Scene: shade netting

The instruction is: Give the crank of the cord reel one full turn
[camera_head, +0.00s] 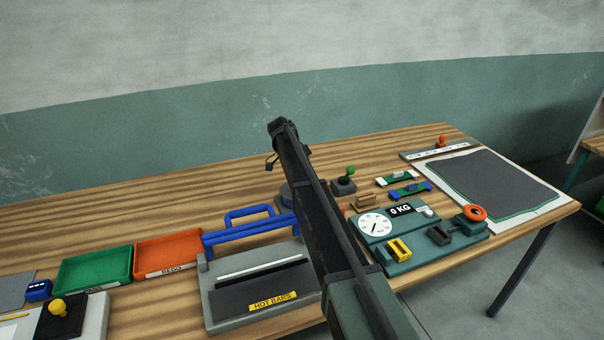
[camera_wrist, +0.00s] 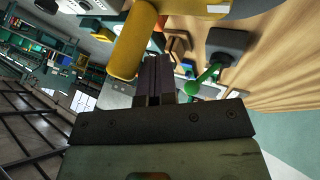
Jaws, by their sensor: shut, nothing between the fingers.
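The cord reel is mostly hidden behind my arm in the head view. A rounded blue-grey part at the arm's left edge (camera_head: 289,192) looks like it. In the wrist view a yellow-orange cylindrical handle (camera_wrist: 133,42), which appears to be the crank's grip, stands close to my gripper (camera_wrist: 154,62). My fingers are shut and empty, with the handle just beside and above them in the picture. I cannot tell whether they touch it. The crank's arm is not clearly visible. My arm hides the gripper in the head view.
A green-knobbed lever on a dark base (camera_head: 344,182) stands close right of the arm; it also shows in the wrist view (camera_wrist: 203,78). A scale (camera_head: 374,224) is at the right, a hot-bar sealer with blue handle (camera_head: 260,285) at the left. Back-left table is clear.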

